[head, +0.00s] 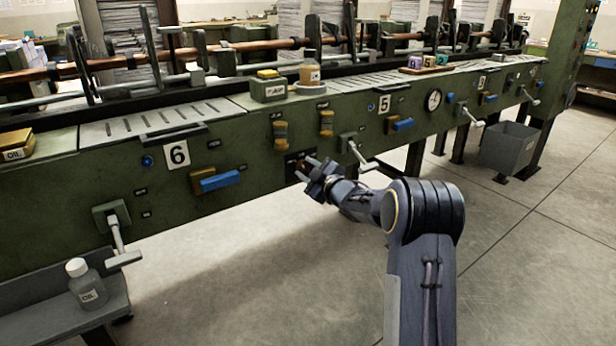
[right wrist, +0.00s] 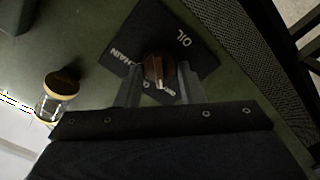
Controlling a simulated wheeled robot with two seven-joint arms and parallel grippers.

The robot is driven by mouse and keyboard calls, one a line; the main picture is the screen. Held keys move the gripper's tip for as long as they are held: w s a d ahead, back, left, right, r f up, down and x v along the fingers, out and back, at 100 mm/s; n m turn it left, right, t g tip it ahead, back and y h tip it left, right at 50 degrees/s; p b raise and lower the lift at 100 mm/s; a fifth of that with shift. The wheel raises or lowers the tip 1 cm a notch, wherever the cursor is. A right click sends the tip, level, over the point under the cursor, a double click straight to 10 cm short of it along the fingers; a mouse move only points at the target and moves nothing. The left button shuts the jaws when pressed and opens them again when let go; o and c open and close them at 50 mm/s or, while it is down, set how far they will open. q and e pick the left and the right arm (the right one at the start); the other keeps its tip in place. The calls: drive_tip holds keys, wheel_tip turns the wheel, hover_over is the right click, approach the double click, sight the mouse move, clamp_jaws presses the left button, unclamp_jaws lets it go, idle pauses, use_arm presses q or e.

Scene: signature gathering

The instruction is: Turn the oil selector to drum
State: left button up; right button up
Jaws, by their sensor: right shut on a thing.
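The oil selector is a brown round knob (right wrist: 157,68) on a dark plate (right wrist: 192,44) on the green machine front. The plate reads OIL at one edge and CHAIN at the left. A further label below the knob is partly hidden by the knob and fingers. A pale mark on the knob faces toward the bottom of the right wrist view. My right gripper (right wrist: 158,84) is shut on the knob, one finger on each side. In the head view, the right gripper (head: 309,170) reaches the small dark plate below the oilers. My left gripper is out of view.
A glass fitting with a brass cap (right wrist: 60,87) is left of the knob. A grey crank handle (head: 359,152) juts out right of my gripper, and a blue handle (head: 221,180) is to the left. An oil bottle (head: 86,283) stands on the lower step.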

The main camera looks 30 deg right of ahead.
drive_tip(key=shift+f+n+b, duration=0.1)
drive_tip(key=shift+n+b, duration=0.2)
drive_tip(key=shift+n, duration=0.2)
drive_tip(key=o, duration=0.9)
drive_tip(key=shift+o, duration=0.2)
drive_tip(key=s+p, duration=0.1)
drive_tip(key=s, duration=0.7)
drive_tip(key=shift+d, duration=0.3)
drive_tip(key=shift+w, duration=0.1)
